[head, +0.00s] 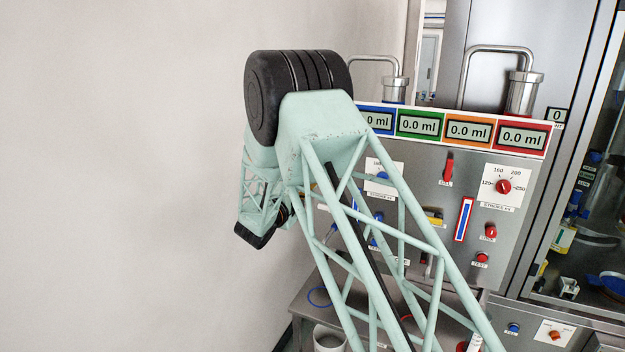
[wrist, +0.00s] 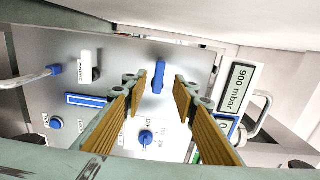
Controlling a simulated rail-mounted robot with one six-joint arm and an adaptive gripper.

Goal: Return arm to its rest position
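My arm (head: 330,125) is bent in the head view, with its pale green lattice link rising from the lower right to a black joint at the top. Its further part hangs down behind on the left. My gripper is hidden in the head view. In the wrist view my gripper (wrist: 160,92) is open, its two wood-coloured finger pads apart with nothing held between them. A blue lever (wrist: 159,76) on the grey control panel (wrist: 118,62) shows in the gap beyond the fingers. Whether the fingers touch it cannot be told.
The steel machine panel (head: 530,225) with knobs, switches and coloured displays (head: 470,131) stands close behind my arm. A steel table (head: 305,310) is below. A bare wall (head: 120,180) fills the left.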

